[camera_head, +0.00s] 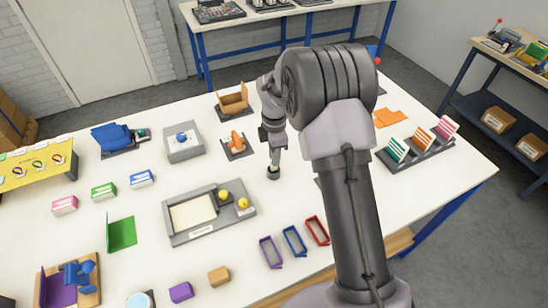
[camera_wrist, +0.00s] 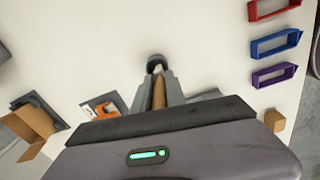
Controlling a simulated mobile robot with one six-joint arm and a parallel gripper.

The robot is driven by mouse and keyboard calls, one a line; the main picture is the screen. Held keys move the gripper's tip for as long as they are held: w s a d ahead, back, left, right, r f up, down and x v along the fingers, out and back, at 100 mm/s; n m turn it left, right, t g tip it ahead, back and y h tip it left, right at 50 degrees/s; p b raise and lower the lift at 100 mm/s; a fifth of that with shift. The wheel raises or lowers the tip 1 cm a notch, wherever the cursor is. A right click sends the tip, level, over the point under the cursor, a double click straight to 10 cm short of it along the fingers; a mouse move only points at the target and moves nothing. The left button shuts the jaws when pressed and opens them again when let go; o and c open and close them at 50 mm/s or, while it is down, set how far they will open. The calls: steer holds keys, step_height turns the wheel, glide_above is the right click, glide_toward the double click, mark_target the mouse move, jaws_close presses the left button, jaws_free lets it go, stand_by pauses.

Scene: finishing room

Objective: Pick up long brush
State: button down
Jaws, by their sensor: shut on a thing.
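My gripper (camera_head: 275,157) reaches down over the middle of the white table, its fingers pointing at the tabletop. In the wrist view the fingers are shut on the long brush, whose brown handle (camera_wrist: 159,95) runs between them. A pale part of the brush shows beyond the handle, toward a small dark round piece (camera_wrist: 156,63). This dark piece (camera_head: 273,172) also shows just below the fingers in the head view, at or close to the tabletop. I cannot tell whether it is a holder or part of the brush. The rest of the brush is hidden by the gripper.
An orange item on a dark pad (camera_head: 237,145) and an open cardboard box (camera_head: 234,101) stand left of the gripper. A grey tray (camera_head: 180,239) with yellow knobs lies front left. Purple, blue and red frames (camera_head: 294,241) lie in front. A card rack (camera_head: 414,160) stands right.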

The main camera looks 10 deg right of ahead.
steer(key=s+r, duration=0.1)
steer(key=s, duration=1.4)
steer(key=shift+s+a+p, duration=0.2)
steer(key=shift+a+p, duration=0.15)
steer(key=shift+p, duration=0.05)
steer(key=shift+r, duration=0.1)
